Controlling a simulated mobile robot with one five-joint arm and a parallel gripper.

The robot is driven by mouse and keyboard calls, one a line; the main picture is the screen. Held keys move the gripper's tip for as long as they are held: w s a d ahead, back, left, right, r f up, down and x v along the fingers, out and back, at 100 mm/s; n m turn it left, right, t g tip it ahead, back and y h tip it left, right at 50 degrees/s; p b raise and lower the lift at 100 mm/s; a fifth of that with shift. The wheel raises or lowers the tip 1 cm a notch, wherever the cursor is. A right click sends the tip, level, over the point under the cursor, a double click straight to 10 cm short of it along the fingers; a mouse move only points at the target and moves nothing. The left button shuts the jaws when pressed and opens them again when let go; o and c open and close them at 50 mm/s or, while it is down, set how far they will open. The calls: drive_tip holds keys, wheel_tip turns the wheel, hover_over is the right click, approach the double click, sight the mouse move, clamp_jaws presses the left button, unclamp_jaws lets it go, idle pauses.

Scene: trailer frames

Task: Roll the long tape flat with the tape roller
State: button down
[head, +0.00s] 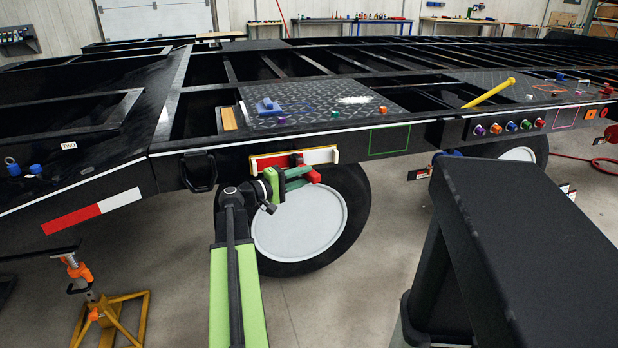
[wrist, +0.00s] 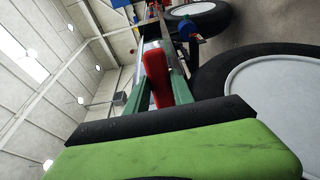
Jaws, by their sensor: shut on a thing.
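My gripper (head: 290,178) is in front of the trailer's side rail, above the wheel. Its green fingers are shut on the red handle of the tape roller (head: 313,176). The roller's dark head overlaps the middle of the long tape (head: 322,155); I cannot tell whether it touches. The long tape is a red and white strip along the rail, with tan edges at its ends. In the wrist view, the red handle (wrist: 156,75) stands between my green fingers (wrist: 159,88). The tape cannot be made out clearly there.
The wheel (head: 298,220) is just below my gripper. Another red and white strip (head: 92,212) is on the frame at left. A green outline (head: 388,141) and several coloured knobs (head: 511,126) are further right. An orange and yellow stand (head: 105,310) is at lower left.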

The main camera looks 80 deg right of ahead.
drive_tip(key=shift+w, duration=0.1)
drive_tip(key=shift+w+a, duration=0.25)
drive_tip(key=shift+w, duration=0.45)
drive_tip(key=shift+w+a, duration=0.25)
drive_tip(key=shift+w, duration=0.4)
drive_tip(key=shift+w+d+v, duration=0.1)
drive_tip(key=shift+v, duration=0.6)
drive_tip(key=shift+w+d+v, duration=0.1)
drive_tip(key=shift+d+v, duration=0.05)
drive_tip(key=shift+v, duration=0.6)
drive_tip(key=w, duration=0.1)
drive_tip(key=w+a, duration=0.1)
drive_tip(key=shift+w, duration=0.4)
drive_tip(key=s+a, duration=0.3)
drive_tip(key=a, duration=0.4)
drive_tip(key=shift+s, duration=0.25)
drive_tip(key=shift+a, duration=0.15)
